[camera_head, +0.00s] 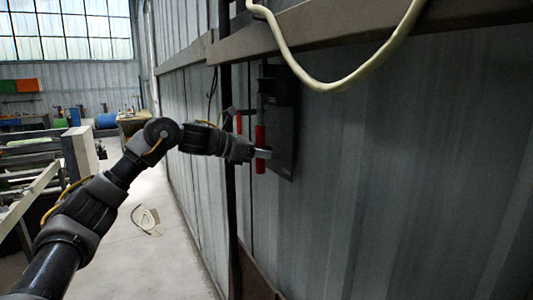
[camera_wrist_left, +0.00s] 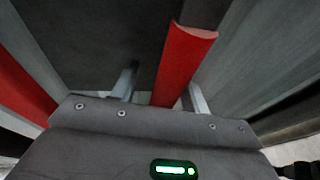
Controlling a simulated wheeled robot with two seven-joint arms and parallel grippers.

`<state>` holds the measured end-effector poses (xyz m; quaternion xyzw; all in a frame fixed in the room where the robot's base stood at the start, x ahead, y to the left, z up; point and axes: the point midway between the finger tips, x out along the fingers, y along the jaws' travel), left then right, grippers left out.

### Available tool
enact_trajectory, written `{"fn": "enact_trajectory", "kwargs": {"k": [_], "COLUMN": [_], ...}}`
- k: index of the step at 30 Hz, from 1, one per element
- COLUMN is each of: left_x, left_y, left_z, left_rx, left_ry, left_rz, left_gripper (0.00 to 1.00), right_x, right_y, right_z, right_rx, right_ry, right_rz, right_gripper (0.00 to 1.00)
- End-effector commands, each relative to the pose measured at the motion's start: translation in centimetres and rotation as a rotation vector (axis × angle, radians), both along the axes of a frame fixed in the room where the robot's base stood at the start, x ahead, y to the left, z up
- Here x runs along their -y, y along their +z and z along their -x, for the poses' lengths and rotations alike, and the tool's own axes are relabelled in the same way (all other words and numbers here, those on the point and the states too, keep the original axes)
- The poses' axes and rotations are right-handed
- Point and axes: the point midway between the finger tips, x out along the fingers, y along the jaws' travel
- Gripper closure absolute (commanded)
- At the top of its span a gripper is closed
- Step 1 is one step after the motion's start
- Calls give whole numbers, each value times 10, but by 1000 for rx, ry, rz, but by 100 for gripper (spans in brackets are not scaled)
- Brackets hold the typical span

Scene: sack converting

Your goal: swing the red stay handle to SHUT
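The red stay handle (camera_head: 260,136) is an upright red bar in front of a dark plate on the corrugated wall in the head view. My left gripper (camera_head: 263,153) reaches it from the left, and its pale fingers cross the bar at mid-height. In the left wrist view the red handle (camera_wrist_left: 182,70) runs between the two fingers of my left gripper (camera_wrist_left: 162,92). The right finger is close beside the bar, and a gap shows at the left finger, so the gripper looks open around it. No SHUT marking can be read. My right gripper is not in view.
The dark plate (camera_head: 281,128) is behind the handle. A second red strip (camera_head: 238,123) is just left of it. A pale hose (camera_head: 335,86) hangs from the beam (camera_head: 330,28) above. The floor (camera_head: 165,255) along the wall is mostly clear, with a loose coil (camera_head: 147,219).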

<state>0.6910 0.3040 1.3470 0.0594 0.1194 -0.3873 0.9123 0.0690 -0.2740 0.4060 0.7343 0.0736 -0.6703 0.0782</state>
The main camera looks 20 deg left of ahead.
Motion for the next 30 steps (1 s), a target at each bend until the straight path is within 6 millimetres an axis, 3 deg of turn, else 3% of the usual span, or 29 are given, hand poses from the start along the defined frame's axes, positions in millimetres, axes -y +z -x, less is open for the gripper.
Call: {"fn": "enact_trajectory", "kwargs": {"k": [10, 21, 30], "left_x": [-5, -54, -74], "left_y": [0, 17, 27], "left_z": [6, 52, 71], "left_rx": [-1, 0, -2], "left_ry": [-2, 1, -1], "left_rz": [0, 0, 0], "left_gripper": [55, 55, 55], "right_x": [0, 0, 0], "right_y": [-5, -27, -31], "right_z": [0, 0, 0], "right_rx": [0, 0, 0], "right_ry": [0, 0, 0], "right_rz": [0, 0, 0], "right_gripper": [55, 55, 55]}}
